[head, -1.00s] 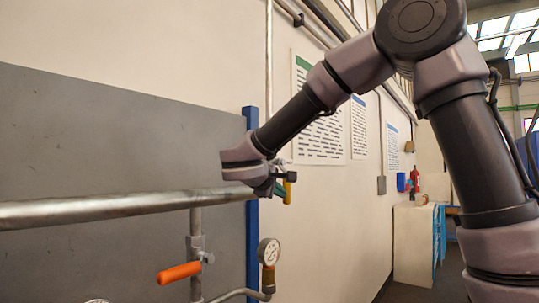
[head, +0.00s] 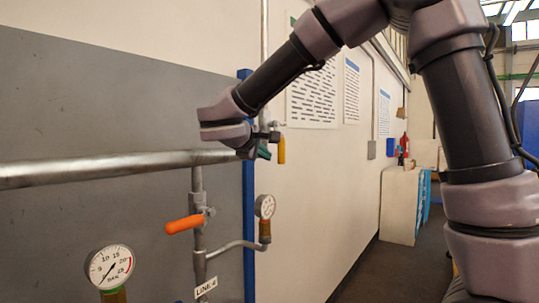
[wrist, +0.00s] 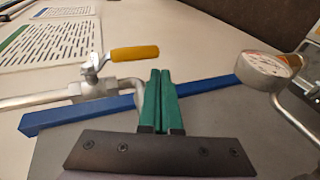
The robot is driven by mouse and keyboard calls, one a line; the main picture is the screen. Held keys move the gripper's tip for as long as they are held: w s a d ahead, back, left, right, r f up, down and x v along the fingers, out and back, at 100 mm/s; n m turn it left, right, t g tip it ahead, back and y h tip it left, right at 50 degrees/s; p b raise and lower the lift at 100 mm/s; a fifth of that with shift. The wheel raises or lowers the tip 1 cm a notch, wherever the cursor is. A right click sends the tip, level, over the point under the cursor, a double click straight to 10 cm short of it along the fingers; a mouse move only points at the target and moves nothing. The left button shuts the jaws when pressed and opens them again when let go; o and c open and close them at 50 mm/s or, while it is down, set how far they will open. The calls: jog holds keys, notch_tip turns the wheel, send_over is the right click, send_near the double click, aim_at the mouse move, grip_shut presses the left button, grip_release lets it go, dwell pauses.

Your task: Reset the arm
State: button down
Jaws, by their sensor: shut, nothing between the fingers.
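My gripper (wrist: 161,88) shows in the wrist view with its two green fingers side by side, shut and empty. In the head view my gripper (head: 262,152) is at the end of my bent arm, partly hidden by the wrist, close to the right end of the horizontal pipe (head: 100,168). A yellow-handled valve (wrist: 134,53) is just beyond and left of the fingers in the wrist view. Its yellow handle (head: 282,150) hangs beside the gripper in the head view. I cannot tell whether the fingers touch the pipework.
An orange valve handle (head: 185,224) and two gauges, one larger (head: 110,267) and one smaller (head: 265,206), sit below the pipe. A blue post (head: 249,230) edges the grey panel (head: 60,110). A white cabinet (head: 401,205) stands farther right, with open floor (head: 425,270) beside it.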

jog(key=s+a, duration=0.3)
jog(key=s, duration=0.3)
jog(key=s+d+f+m+g, duration=0.1)
jog(key=s+d+m+g, duration=0.15)
jog(key=d, duration=0.55)
jog(key=s+d+f+m+g, duration=0.1)
jog(key=d+m+g, duration=0.15)
jog(key=d, duration=0.65)
jog(key=s+d+f+m+y, duration=0.1)
jog(key=s+d+m+y, duration=0.7)
jog(key=s+m, duration=0.3)
jog(key=shift+s+d+f, duration=0.2)
jog(key=shift+d+f, duration=0.05)
jog(key=shift+d, duration=0.25)
